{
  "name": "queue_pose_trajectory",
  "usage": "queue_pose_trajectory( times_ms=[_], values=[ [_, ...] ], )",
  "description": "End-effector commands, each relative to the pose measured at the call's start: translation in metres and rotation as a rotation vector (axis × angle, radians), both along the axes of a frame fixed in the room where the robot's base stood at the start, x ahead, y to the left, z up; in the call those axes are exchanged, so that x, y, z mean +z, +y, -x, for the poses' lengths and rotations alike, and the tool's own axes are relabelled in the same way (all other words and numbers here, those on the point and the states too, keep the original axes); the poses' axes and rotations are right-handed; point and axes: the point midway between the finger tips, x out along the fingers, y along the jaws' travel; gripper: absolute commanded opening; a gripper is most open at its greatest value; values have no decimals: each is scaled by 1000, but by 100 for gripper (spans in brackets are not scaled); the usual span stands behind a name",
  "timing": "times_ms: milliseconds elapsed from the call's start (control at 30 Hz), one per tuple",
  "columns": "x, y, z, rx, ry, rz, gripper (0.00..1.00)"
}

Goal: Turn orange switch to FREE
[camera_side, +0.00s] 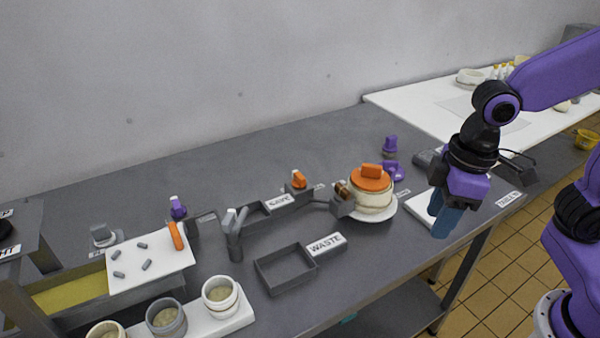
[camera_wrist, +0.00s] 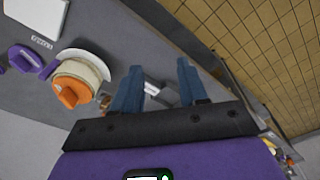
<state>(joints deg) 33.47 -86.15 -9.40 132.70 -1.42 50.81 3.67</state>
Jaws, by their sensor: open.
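The orange switch (camera_side: 298,180) sits on a small grey block on the dark worktop, left of the pot with the orange lid (camera_side: 370,180). Its setting is too small to read. A white label (camera_side: 280,203) lies beside it, its print unclear. My gripper (camera_side: 442,215) is well to the right of the switch, above the right end of the worktop, pointing down with blue fingers. In the wrist view my gripper (camera_wrist: 157,78) is open with its fingers apart and nothing held. The pot (camera_wrist: 80,82) shows at left there; I cannot make out the orange switch in that view.
A grey tray (camera_side: 285,270) with a WASTE label (camera_side: 326,244) stands in front of the switch. A forked grey stand (camera_side: 235,235), a purple switch (camera_side: 178,207) and a white board (camera_side: 150,265) lie to the left. A purple-knobbed item (camera_side: 390,146) stands behind the pot.

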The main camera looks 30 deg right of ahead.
Motion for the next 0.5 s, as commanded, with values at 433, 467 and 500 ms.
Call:
queue_pose_trajectory(
  times_ms=[433,467,500],
  values=[
    [15,54,-114,-269,-71,-53,43],
    [16,57,-121,-287,-77,-57,43],
    [17,60,-130,-310,-84,-61,43]
  ],
)
